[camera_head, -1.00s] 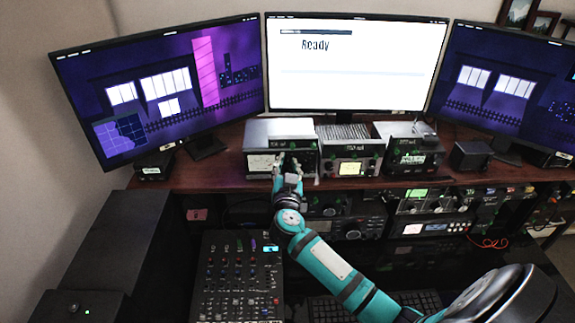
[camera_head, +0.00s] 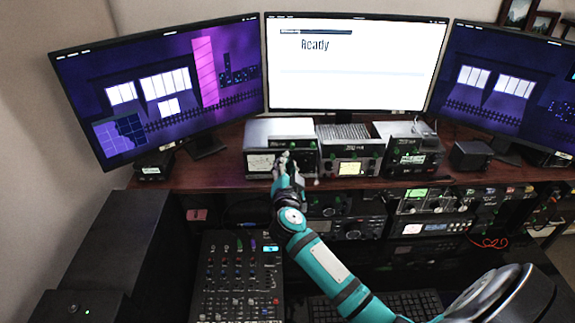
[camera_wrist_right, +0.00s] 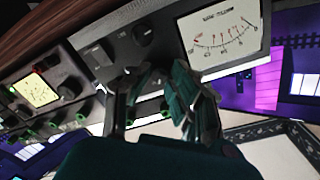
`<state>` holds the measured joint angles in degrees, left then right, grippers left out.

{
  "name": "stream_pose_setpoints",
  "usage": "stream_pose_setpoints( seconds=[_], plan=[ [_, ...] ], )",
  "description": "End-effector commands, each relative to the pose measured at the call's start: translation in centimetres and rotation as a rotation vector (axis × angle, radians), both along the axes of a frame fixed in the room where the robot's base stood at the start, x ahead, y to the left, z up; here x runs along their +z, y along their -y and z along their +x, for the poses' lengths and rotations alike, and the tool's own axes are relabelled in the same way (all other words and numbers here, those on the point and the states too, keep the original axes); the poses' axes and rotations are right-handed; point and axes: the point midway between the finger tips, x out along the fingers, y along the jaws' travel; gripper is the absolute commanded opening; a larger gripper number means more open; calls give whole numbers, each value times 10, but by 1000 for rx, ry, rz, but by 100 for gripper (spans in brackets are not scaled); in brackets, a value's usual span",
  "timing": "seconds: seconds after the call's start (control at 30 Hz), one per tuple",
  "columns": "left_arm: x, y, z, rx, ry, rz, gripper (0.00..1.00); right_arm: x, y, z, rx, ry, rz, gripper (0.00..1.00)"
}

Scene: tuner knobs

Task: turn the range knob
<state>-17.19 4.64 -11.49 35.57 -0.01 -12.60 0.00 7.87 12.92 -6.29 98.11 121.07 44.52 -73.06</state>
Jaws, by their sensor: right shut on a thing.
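The left tuner (camera_head: 281,136) is a grey box with a dark front and a pale meter, standing on the shelf below the middle monitor. My right gripper (camera_head: 284,156) is at its front, right of the meter. In the right wrist view the tuner's meter (camera_wrist_right: 218,40) is at upper right, and a black knob (camera_wrist_right: 142,35) stands free beside it. The two fingers of my right gripper (camera_wrist_right: 158,82) reach the panel's edge and are shut on a knob there, taken as the range knob. The fingers hide most of it, and its label cannot be read. My left gripper is not in view.
A second tuner (camera_head: 352,150) stands close on the right, with a third box (camera_head: 409,151) beyond it. A mixer (camera_head: 238,275) and a keyboard (camera_head: 400,303) lie below. The middle monitor (camera_head: 355,65) reads "Ready".

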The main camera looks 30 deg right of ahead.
Motion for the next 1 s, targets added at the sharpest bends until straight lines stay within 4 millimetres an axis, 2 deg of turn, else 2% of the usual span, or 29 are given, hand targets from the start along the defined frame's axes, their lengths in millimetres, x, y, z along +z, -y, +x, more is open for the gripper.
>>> stream_pose_setpoints(
  seconds=[0.4,0.97,1.0],
  plan=[
    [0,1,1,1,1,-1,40,1,0,0,0,107,172,0],
    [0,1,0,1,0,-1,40,1,1,0,0,123,196,0],
    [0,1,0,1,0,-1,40,1,1,0,0,122,195,26]
  ],
)
